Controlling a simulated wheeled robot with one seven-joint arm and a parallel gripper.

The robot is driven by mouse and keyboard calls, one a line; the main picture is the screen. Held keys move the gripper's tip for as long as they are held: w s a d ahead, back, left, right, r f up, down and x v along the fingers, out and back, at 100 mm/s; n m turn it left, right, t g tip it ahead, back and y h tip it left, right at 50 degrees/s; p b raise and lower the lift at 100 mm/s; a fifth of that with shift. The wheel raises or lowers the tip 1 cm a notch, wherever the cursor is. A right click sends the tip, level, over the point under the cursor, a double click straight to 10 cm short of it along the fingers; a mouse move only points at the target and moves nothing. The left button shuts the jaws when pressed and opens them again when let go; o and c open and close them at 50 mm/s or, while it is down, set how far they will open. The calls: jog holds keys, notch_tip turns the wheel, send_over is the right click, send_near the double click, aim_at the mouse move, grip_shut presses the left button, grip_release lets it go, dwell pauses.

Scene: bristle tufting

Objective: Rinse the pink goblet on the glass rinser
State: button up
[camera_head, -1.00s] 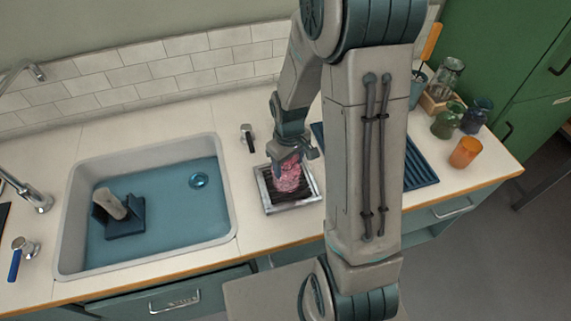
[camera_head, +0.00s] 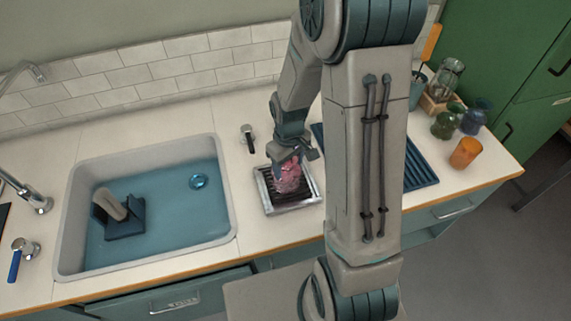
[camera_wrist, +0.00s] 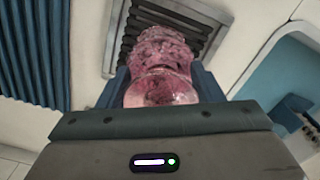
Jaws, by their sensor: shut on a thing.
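The pink goblet (camera_head: 289,178) is over the glass rinser (camera_head: 275,208), a square metal tray with dark slats set on the counter to the right of the sink. My gripper (camera_head: 292,156) is shut on the goblet, partly covering it from above. In the wrist view the goblet (camera_wrist: 160,70) shows between my fingers (camera_wrist: 160,95), with the rinser's slats (camera_wrist: 134,27) beyond it. I cannot tell whether the goblet touches the slats.
The sink (camera_head: 228,220) with blue water holds a dark block with a brush. A small tap (camera_head: 247,137) stands behind the rinser. A blue ribbed mat (camera_head: 420,170) lies right, partly behind my arm. An orange cup (camera_head: 465,153) and green and blue glasses stand at the far right.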

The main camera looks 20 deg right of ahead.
jog(key=shift+r+p, duration=2.6)
jog(key=shift+r, duration=0.95)
jog(key=shift+f, duration=0.1)
